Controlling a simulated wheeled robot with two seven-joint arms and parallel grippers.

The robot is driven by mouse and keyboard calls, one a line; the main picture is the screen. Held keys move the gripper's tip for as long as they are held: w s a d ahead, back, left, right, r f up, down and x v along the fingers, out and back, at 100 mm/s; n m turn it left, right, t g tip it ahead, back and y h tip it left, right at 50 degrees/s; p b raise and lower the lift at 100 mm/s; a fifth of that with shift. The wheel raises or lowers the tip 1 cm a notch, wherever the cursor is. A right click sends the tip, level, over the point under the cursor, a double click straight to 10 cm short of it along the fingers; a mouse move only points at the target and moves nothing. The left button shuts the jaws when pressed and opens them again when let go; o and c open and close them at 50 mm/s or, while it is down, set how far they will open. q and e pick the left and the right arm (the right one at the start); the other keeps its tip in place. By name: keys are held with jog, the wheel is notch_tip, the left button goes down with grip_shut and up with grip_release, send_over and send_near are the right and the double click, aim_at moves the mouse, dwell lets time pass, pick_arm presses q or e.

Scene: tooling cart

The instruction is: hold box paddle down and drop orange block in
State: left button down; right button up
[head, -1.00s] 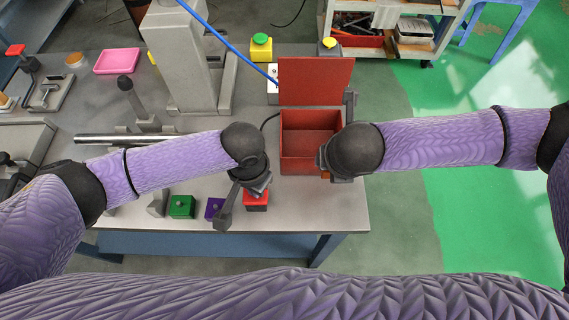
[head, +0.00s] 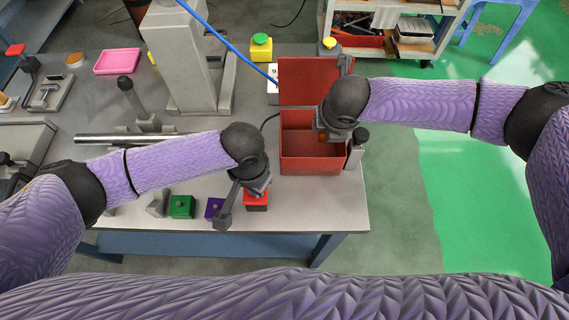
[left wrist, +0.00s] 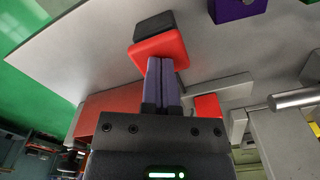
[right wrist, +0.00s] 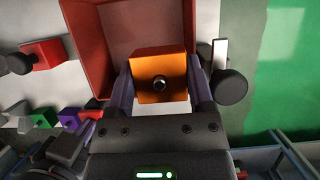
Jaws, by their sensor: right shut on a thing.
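The red box (head: 292,160) stands on the cart with its red lid (head: 300,82) raised at the back. The red paddle (head: 256,196) on a black base is left of the box. My left gripper (left wrist: 162,62) is shut with nothing between its fingers, its tips against the red paddle. My right gripper (right wrist: 160,80) is shut on the orange block (right wrist: 158,66), which has a dark round knob.
A grey lever with a black knob (head: 361,134) stands at the box's right side. Green (head: 181,207) and purple (head: 214,208) blocks sit left of the paddle. A grey column (head: 180,65) and a metal bar (head: 105,139) are further left. Right of the cart is open floor.

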jog(key=shift+f, duration=0.45)
jog(key=o, duration=1.3)
jog(key=shift+c, duration=0.2)
jog(key=shift+r, duration=4)
jog(key=s+r, duration=0.3)
jog(key=s, duration=0.9)
